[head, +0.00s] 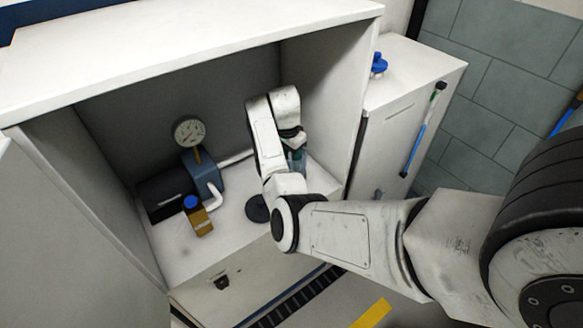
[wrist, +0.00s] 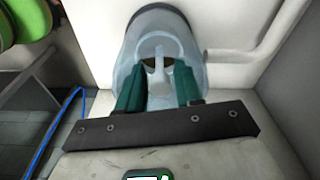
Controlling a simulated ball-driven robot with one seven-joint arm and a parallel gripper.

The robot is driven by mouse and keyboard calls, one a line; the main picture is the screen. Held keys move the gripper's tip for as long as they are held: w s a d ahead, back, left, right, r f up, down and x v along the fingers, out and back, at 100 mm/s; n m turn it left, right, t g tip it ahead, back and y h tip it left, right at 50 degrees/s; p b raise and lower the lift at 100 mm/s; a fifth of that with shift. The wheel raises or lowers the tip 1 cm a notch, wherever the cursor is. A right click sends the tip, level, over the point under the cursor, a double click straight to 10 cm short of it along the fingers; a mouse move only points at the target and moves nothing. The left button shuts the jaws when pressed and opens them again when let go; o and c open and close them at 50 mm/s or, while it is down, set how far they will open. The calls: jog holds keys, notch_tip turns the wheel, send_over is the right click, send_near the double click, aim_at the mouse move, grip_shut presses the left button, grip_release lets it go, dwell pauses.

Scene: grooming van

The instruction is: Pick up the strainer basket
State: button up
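A clear, bluish round housing (wrist: 197,50) stands below my gripper in the wrist view. Inside it a pale ring and an upright pale handle-like piece show, which look like the strainer basket (wrist: 159,72). My gripper (wrist: 158,68) has two green fingers, apart, reaching down into the housing's mouth on either side of the upright piece. Gaps show beside the piece, so the fingers do not appear closed on it. In the head view my gripper (head: 295,158) is inside the cabinet at its right side, and my arm hides most of the housing. The basket itself cannot be made out there.
The open cabinet's right wall (head: 345,110) is close beside my gripper. A dark disc (head: 257,208) lies on the cabinet floor. A blue-grey pump (head: 203,172) with a gauge (head: 189,131) and a blue-capped amber bottle (head: 198,217) stand left. A white pipe (wrist: 262,57) leaves the housing.

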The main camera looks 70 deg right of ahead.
jog(key=shift+f, duration=0.2)
grip_shut()
jog(key=shift+r, duration=0.2)
dwell(0.4)
jog(key=shift+s+r, duration=0.15)
notch_tip(320, 180, up, 11)
jog(key=s+a+p, duration=0.2)
jog(key=s+a, duration=0.3)
jog(key=s, duration=0.3)
jog(key=s+a+p, duration=0.2)
jog(key=s+a, duration=0.3)
jog(key=s, duration=0.3)
jog(key=shift+s+a, duration=0.2)
jog(key=shift+s, duration=0.2)
